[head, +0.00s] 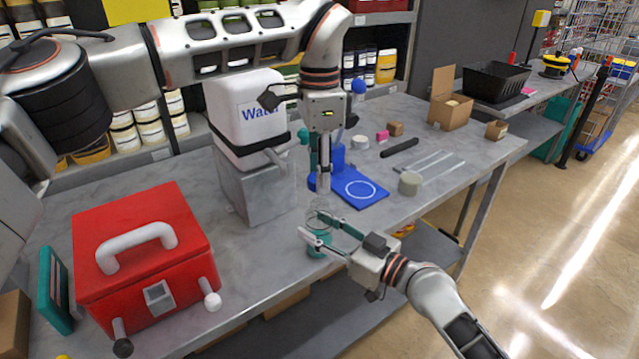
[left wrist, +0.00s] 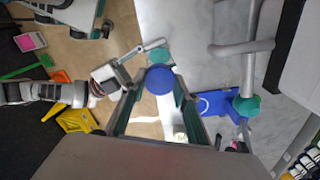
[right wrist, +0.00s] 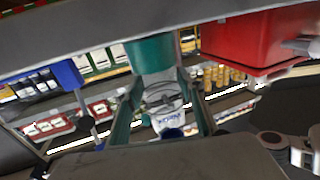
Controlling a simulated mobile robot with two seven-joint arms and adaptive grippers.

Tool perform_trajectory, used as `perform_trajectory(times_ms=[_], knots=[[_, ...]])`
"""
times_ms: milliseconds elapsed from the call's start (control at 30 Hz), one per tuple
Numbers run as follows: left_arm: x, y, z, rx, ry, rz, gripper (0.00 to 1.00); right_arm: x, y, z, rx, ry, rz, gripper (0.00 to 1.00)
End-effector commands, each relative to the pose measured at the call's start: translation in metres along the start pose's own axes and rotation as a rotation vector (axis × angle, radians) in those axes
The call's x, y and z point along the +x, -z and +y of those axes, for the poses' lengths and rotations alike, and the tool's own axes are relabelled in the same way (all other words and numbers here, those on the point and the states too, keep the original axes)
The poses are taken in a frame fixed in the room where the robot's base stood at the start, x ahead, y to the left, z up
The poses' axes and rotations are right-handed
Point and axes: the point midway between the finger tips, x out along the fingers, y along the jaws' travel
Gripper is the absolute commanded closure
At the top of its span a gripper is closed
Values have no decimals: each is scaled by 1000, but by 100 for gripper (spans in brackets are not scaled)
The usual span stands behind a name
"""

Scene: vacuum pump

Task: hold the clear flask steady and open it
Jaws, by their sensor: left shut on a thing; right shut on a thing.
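The clear flask (head: 318,216) stands near the bench's front edge, with a teal lower part (head: 318,246) that also shows in the right wrist view (right wrist: 152,52). I cannot tell whether it rests on the bench. My right gripper (head: 328,234) reaches in from the front and is shut on the flask, a finger on each side. My left gripper (head: 324,192) points down from above. In the left wrist view its fingers flank a round blue cap (left wrist: 158,80), and it is shut on this cap. The cap is hidden in the head view and shows low in the right wrist view (right wrist: 172,133).
A red toolbox (head: 140,255) stands left on the bench. A white water container (head: 245,110) on a grey block is behind. The bench's front edge is close.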

Motion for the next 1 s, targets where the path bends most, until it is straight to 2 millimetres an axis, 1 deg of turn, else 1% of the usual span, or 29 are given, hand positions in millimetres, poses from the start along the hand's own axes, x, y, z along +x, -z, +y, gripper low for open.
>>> perform_trajectory(times_ms=[67, 267, 300, 333, 367, 667, 767, 867, 1000], knots=[[-5, 0, 0, -1, 1, -1, 96, 0, -1, 0, 0, 0, -1, 100], [-5, 0, 0, 0, -1, -1, 96, 0, -1, 0, 0, 0, -1, 100], [-5, 0, 0, 0, -1, -1, 96, 0, -1, 0, 0, 0, -1, 51], [-5, 0, 0, 0, -1, -1, 96, 0, -1, 0, 0, 0, -1, 43], [-5, 0, 0, 0, -1, -1, 96, 0, 0, 0, 0, 0, -1, 42], [-5, 0, 0, 0, -1, -1, 96, 0, 0, 0, 0, 0, 0, 42], [-5, 0, 0, 0, -1, -1, 96, -4, -1, 0, 0, 0, -1, 42], [-5, 0, 0, 0, -1, -1, 96, -14, -1, 0, -2, 0, -3, 42], [-5, 0, 0, 0, -1, -1, 96, -36, -2, 1, -3, 0, -5, 42]])
